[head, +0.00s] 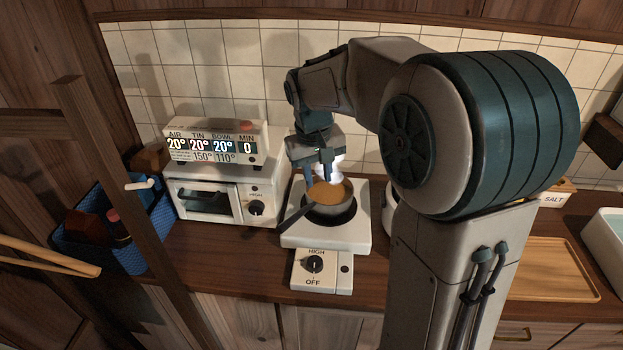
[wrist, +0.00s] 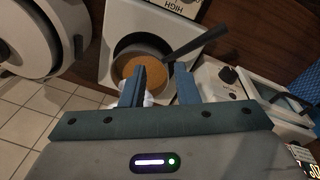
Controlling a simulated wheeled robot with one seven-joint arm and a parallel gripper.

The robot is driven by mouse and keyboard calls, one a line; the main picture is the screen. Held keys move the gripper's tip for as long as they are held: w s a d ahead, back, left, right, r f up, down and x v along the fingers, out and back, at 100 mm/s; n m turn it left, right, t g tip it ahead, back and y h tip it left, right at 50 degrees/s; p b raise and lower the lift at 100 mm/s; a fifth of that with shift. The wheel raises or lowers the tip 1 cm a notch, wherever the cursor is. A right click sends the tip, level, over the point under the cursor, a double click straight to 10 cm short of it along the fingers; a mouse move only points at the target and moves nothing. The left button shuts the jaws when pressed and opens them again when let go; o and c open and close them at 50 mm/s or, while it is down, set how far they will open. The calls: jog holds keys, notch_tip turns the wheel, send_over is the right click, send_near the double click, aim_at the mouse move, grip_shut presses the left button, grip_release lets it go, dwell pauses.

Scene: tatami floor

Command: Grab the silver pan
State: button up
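The silver pan (head: 331,212) sits on the white burner and holds an orange-brown content. Its dark handle (head: 297,217) points toward the front left. In the wrist view the pan (wrist: 121,59) lies beyond my fingers, with its handle toward the upper right. My gripper (head: 318,183) points down over the pan's back part, near its rim. In the wrist view my gripper (wrist: 162,86) has its two fingers apart, with part of the pan showing between them. I cannot tell whether a finger touches the pan. Something white shows by the fingers and is partly hidden.
The white burner (head: 295,236) has a knob panel in front. A small white oven (head: 225,200) with a display box (head: 215,143) stands to its left, and a blue basket (head: 150,235) farther left. A wooden tray (head: 550,270) lies at the right.

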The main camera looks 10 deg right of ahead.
jog(key=w+a+f+p, duration=0.1)
jog(key=w+p, duration=0.1)
jog(key=w, duration=0.7)
jog(key=shift+n+g, duration=0.3)
jog(key=shift+g, duration=0.1)
jog(key=shift+w+d+f+p, duration=0.15)
jog(key=shift+f+p, duration=0.3)
jog(key=shift+f, duration=1.9)
jog(key=shift+s+d+f+p, duration=0.1)
jog(key=shift+d+f+p, duration=0.3)
jog(key=shift+f, duration=2)
jog(key=shift+w+d+f+p, duration=0.1)
jog(key=shift+f+p, duration=0.45)
jog(key=shift+f, duration=1.8)
grip_shut()
